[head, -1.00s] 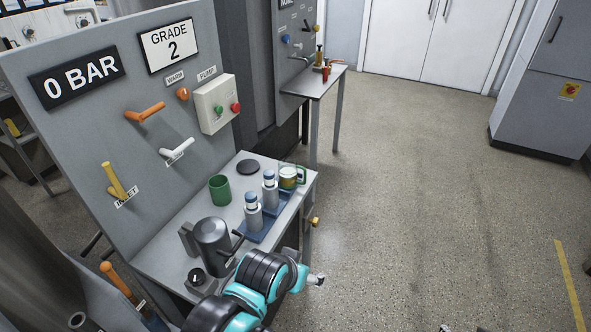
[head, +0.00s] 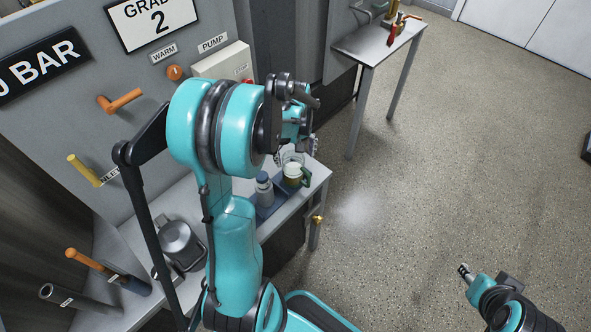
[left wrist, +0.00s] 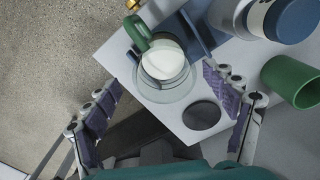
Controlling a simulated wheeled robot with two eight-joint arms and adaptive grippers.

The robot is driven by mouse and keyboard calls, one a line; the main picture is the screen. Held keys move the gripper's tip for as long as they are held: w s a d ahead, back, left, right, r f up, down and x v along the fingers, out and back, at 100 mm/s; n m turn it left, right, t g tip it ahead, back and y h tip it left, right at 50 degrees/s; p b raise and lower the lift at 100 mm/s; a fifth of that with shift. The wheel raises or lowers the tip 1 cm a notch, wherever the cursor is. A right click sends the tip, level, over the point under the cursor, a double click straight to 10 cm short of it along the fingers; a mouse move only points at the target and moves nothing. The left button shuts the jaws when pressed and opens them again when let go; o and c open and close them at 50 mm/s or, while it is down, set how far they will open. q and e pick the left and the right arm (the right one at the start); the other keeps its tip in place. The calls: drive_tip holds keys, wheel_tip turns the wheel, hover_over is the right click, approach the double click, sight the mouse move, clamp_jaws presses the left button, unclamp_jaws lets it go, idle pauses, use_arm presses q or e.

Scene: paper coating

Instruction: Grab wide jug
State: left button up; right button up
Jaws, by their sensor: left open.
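A clear glass jug with a pale filling and a green handle (head: 294,176) stands near the bench's far right corner. It also shows in the left wrist view (left wrist: 165,60), ahead and between the fingers, with its handle toward the upper left. My left gripper (left wrist: 162,80) is open and empty, its fingers spread on either side of the jug in that view. I see no clear contact. In the head view, the left gripper (head: 288,152) is above and just behind the jug, partly hidden by my arm. My right gripper (head: 466,272) is small at lower right, away from the bench.
Beside the jug, blue-capped bottles (left wrist: 278,16) stand on a blue tray. A green cup (left wrist: 295,80) and a dark disc (left wrist: 202,115) are close by. A grey metal pot (head: 178,240) stands at the bench's near left. The panel wall rises behind.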

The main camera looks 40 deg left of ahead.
sight(298, 173)
use_arm(q)
drive_tip(key=f+b, duration=0.1)
drive_tip(key=f, duration=0.1)
drive_tip(key=f+b, duration=0.1)
drive_tip(key=f, duration=0.1)
drive_tip(key=f+b, duration=0.1)
drive_tip(key=f, duration=0.2)
drive_tip(key=shift+s+d+f, duration=0.1)
drive_tip(key=shift+s, duration=0.25)
drive_tip(key=c, duration=1.4)
